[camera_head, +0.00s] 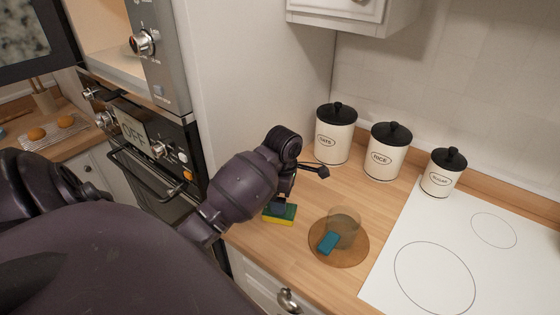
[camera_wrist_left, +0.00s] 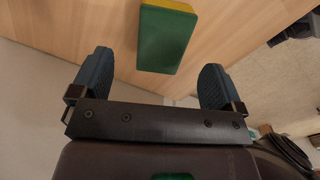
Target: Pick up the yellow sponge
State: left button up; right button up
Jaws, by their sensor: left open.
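The yellow sponge (camera_head: 279,216), with a green top layer, lies on the wooden counter near its front edge. In the left wrist view the sponge (camera_wrist_left: 167,40) shows its green face and yellow sides. My left gripper (camera_head: 284,199) hangs just above the sponge in the head view and hides part of it. In the wrist view its two fingers (camera_wrist_left: 155,78) are wide apart, with the sponge between and ahead of them and a gap on each side. I cannot tell the exact height between fingertips and sponge. My right gripper is not in view.
A clear glass (camera_head: 345,222) and a teal block (camera_head: 328,243) are on a round brown mat (camera_head: 352,258) right of the sponge. Three canisters (camera_head: 335,135) line the wall. A white cooktop (camera_head: 450,260) lies at right. Wall ovens (camera_head: 150,150) stand at left.

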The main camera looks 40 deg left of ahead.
pick_arm(q)
jog(key=shift+f, duration=0.55)
jog(key=shift+s+a+f, duration=0.1)
jog(key=shift+s+f, duration=0.05)
jog(key=shift+f, duration=0.4)
jog(key=f, duration=0.3)
jog(key=shift+s+a+f, duration=0.1)
jog(key=shift+s+a, duration=0.1)
jog(key=shift+s, duration=0.1)
jog(key=shift+f, duration=0.5)
jog(key=c, duration=1.1)
jog(key=shift+o, duration=0.2)
jog(key=shift+w+r, duration=0.15)
jog(key=shift+r, duration=0.05)
